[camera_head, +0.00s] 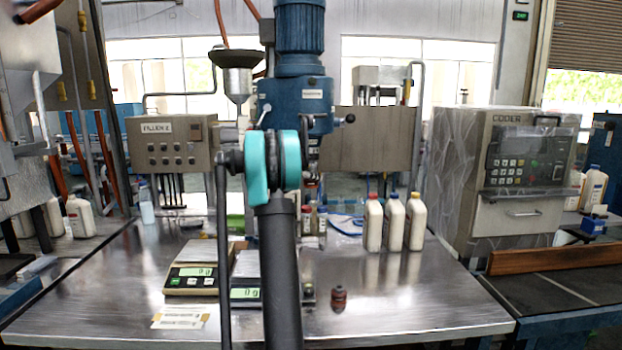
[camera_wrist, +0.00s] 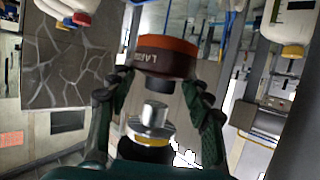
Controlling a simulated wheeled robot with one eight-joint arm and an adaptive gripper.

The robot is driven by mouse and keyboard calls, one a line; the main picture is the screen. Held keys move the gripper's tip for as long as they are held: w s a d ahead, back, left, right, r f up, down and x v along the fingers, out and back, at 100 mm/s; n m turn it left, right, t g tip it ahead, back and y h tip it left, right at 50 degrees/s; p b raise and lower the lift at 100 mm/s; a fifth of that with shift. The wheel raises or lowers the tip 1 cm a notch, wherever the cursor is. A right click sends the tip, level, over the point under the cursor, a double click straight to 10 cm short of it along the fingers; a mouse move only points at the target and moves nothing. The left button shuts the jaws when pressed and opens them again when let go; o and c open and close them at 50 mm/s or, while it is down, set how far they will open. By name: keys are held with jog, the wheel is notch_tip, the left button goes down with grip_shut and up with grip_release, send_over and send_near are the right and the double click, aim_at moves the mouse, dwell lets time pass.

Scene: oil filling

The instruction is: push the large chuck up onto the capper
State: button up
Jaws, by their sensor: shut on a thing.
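The large chuck (camera_wrist: 165,60), a dark brown-red round piece with an orange band and a partly readable "LAR" label, is between my gripper's (camera_wrist: 160,82) green fingers in the wrist view, which is upside down. My gripper is shut on it. The capper's silver spindle (camera_wrist: 153,116) with a yellow ring is just above the chuck in the world, roughly in line with it. A small gap seems to show between them. In the head view the blue capper (camera_head: 297,100) stands behind my arm, which hides my gripper and most of the spindle area.
A small dark red piece (camera_head: 338,299) stands on the steel table (camera_head: 420,300) at the front. White bottles (camera_head: 394,222) stand right of the capper. Two scales (camera_head: 192,280) are left of my arm. The coder (camera_head: 505,180) stands at right.

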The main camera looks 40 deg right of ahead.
jog(key=shift+r, duration=0.65)
dwell(1.4)
jog(key=o, duration=1.5)
jog(key=shift+a, duration=0.1)
jog(key=v, duration=1.2)
jog(key=s+a+f+n+y, duration=0.4)
jog(key=s+a+f+n, duration=0.1)
jog(key=s+a+f, duration=0.6)
jog(key=s+a+f+n+t+y, duration=0.1)
jog(key=s+a+f+n+y, duration=0.3)
jog(key=s+a+f, duration=0.8)
jog(key=s+a+f+n+y, duration=0.5)
jog(key=s+a+f, duration=0.7)
jog(key=s+a, duration=0.3)
jog(key=shift+a+f+n, duration=0.1)
jog(key=shift+a+n, duration=0.7)
jog(key=shift+a, duration=0.05)
